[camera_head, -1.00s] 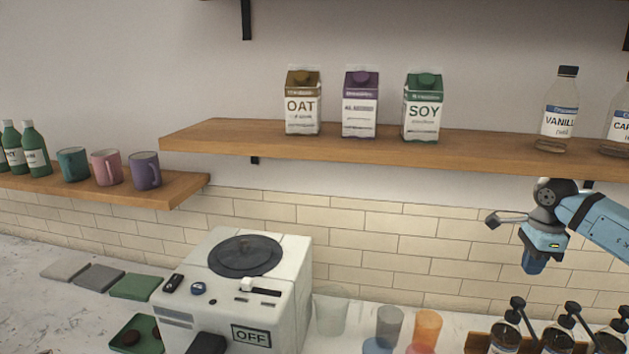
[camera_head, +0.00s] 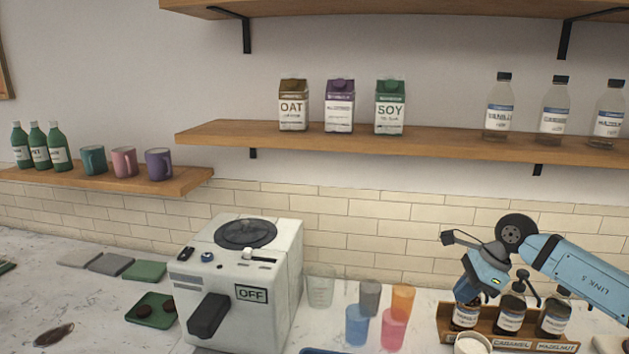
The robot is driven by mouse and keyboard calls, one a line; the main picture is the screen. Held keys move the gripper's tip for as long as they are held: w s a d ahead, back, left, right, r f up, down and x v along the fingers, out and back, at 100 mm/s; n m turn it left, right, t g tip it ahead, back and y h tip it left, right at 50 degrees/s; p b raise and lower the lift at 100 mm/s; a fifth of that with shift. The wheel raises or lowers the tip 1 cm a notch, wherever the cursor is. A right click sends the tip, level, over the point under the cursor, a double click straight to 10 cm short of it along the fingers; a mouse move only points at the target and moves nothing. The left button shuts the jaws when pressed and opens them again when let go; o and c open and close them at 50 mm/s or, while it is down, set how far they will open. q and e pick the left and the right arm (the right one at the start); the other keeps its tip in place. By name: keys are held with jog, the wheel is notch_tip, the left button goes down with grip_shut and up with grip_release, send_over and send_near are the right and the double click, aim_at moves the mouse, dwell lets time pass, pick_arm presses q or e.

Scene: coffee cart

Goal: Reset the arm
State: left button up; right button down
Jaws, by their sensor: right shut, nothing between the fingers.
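My right gripper (camera_head: 466,290) is in the camera_head view at the right, at the end of my blue arm that comes in from the right edge. It points down, in front of the leftmost pump bottle (camera_head: 465,316) in the wooden rack, and covers that bottle's top. The gripper is shut with nothing in it. I cannot tell whether it touches the bottle. My left gripper is not in view.
A wooden rack (camera_head: 447,335) holds dark syrup bottles. Coloured cups (camera_head: 393,328) stand left of it, beside a white machine (camera_head: 285,275) marked OFF. A shelf (camera_head: 360,139) with cartons and clear bottles runs above. Small mats (camera_head: 110,264) lie at the left.

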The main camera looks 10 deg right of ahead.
jog(key=s+a+r+m+t+y, duration=0.2)
jog(key=s+a+m+t+y, duration=0.25)
jog(key=a, duration=0.65)
jog(key=s+a+r+m+t+y, duration=0.1)
jog(key=a+r+m+t+y, duration=0.15)
jog(key=a+m+y, duration=0.65)
jog(key=s+d+f+m+t+h, duration=0.35)
jog(key=s+f+m+h, duration=0.2)
jog(key=m+h, duration=0.65)
jog(key=s+d+f+m+t+h, duration=0.2)
jog(key=s+d+f+m+h, duration=0.4)
jog(key=m, duration=1.1)
jog(key=s+a+f+m+g, duration=0.1)
jog(key=s+f+m+g, duration=0.3)
jog(key=s, duration=0.5)
jog(key=s+f+m+g, duration=0.2)
jog(key=s+f+g, duration=0.4)
jog(key=s, duration=0.3)
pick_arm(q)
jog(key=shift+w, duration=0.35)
pick_arm(e)
jog(key=w+a+f+t+y, duration=0.1)
jog(key=w+a+f+t, duration=0.2)
jog(key=f, duration=0.3)
jog(key=w+a+f+t+y, duration=0.1)
jog(key=w+a+f+t, duration=0.1)
jog(key=f, duration=0.5)
jog(key=shift+w+a+f+n+t+y, duration=0.25)
jog(key=shift+w+a+n+t+y, duration=0.15)
jog(key=shift+a+t, duration=0.5)
